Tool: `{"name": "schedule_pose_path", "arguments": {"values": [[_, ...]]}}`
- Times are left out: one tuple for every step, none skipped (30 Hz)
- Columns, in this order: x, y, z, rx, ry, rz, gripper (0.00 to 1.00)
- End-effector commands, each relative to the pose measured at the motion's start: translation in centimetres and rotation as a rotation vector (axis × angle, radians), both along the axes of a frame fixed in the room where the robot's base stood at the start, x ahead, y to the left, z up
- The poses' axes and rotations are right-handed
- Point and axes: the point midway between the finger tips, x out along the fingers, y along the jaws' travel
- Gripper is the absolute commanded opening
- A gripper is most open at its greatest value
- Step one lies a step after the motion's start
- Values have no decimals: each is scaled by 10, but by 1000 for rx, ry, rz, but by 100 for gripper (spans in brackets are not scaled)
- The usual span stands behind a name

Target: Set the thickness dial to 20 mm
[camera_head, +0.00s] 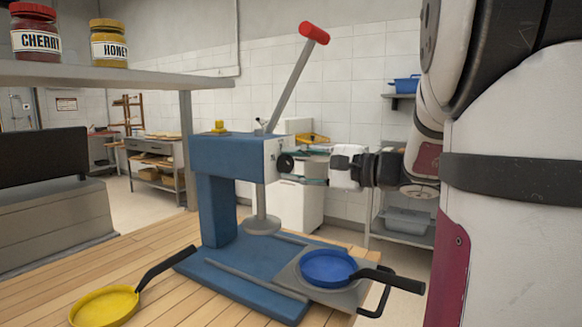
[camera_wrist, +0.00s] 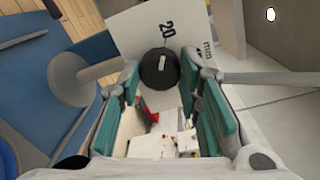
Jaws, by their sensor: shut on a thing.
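The thickness dial (camera_head: 286,163) is a black round knob on the white end plate of the blue press (camera_head: 232,157). In the wrist view the dial (camera_wrist: 160,72) has a short white mark, which points roughly toward the printed "20" (camera_wrist: 167,28). "mm" is printed to the right. My gripper (camera_head: 305,166) reaches the dial from the right in the head view. In the wrist view its green-padded fingers (camera_wrist: 167,78) stand on either side of the dial and are shut on it. Other scale markings are partly hidden by the fingers.
The press lever (camera_head: 290,80) with a red grip rises above the dial. A blue pan (camera_head: 328,268) rests on the plate at the press's front right, and a yellow pan (camera_head: 105,305) lies on the wooden table. A shelf (camera_head: 100,75) with jars is at upper left.

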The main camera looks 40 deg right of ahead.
Motion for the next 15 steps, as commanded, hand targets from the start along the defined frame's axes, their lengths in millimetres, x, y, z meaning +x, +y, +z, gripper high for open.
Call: {"name": "schedule_pose_path", "arguments": {"values": [[0, 0, 0, -1, 0, 0, 4], [0, 0, 0, -1, 0, 0, 4], [0, 0, 0, -1, 0, 0, 41], [0, 0, 0, -1, 0, 0, 48], [0, 0, 0, -1, 0, 0, 52], [0, 0, 0, 0, 0, 0, 52], [0, 0, 0, 0, 0, 0, 52], [0, 0, 0, 0, 0, 0, 52], [0, 0, 0, 0, 0, 0, 52], [0, 0, 0, 0, 0, 0, 52], [0, 0, 0, 0, 0, 0, 52], [0, 0, 0, 0, 0, 0, 52], [0, 0, 0, 0, 0, 0, 52], [-1, 0, 0, 0, 0, 0, 52], [-2, -1, 0, 0, 0, 0, 52]]}}
